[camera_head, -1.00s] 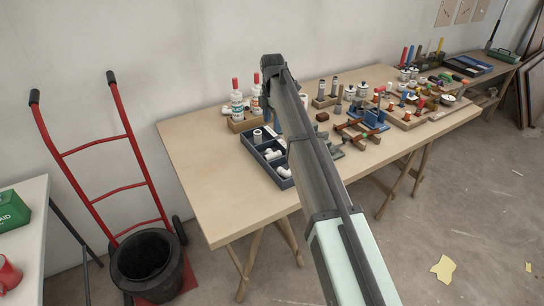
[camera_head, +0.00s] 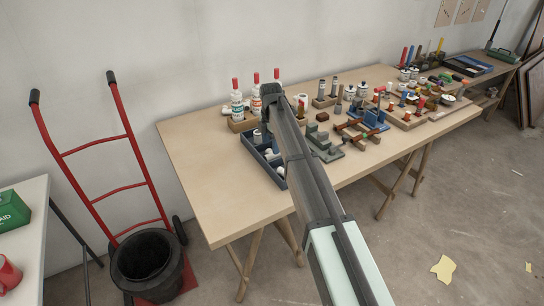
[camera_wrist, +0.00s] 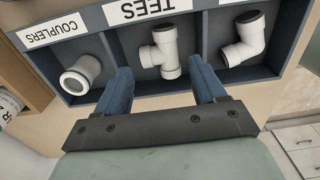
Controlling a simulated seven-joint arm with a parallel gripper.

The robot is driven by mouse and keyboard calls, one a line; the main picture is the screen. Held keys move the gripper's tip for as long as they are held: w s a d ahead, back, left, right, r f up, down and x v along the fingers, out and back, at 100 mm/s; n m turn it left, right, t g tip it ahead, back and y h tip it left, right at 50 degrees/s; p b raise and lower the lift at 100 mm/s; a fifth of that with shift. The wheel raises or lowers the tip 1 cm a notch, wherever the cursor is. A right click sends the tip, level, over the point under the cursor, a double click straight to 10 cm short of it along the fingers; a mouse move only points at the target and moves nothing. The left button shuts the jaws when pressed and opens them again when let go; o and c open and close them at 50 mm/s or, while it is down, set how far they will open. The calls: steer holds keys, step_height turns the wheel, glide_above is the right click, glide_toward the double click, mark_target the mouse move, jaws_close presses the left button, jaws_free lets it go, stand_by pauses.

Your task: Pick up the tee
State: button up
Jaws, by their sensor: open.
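The white tee (camera_wrist: 160,55) lies in the middle compartment of the dark blue tray (camera_wrist: 195,30), under a "TEES" label (camera_wrist: 147,9) in the wrist view. My gripper (camera_wrist: 168,85) is open, its two blue fingers apart, with the lower end of the tee between and just beyond the fingertips. I cannot tell whether either finger touches it. In the head view my arm covers part of the tray (camera_head: 262,160) and hides the tee.
A white coupler (camera_wrist: 80,75) lies in the left compartment and a white elbow (camera_wrist: 245,40) in the right one. Dividers separate the compartments. Red-capped bottles (camera_head: 237,100) stand behind the tray. The left part of the table (camera_head: 205,165) is clear.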

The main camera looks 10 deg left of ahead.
mark_target(271, 153)
step_height(271, 153, down, 4)
steer(key=shift+w+f, duration=0.1)
steer(key=shift+c, duration=0.4)
steer(key=c, duration=0.8)
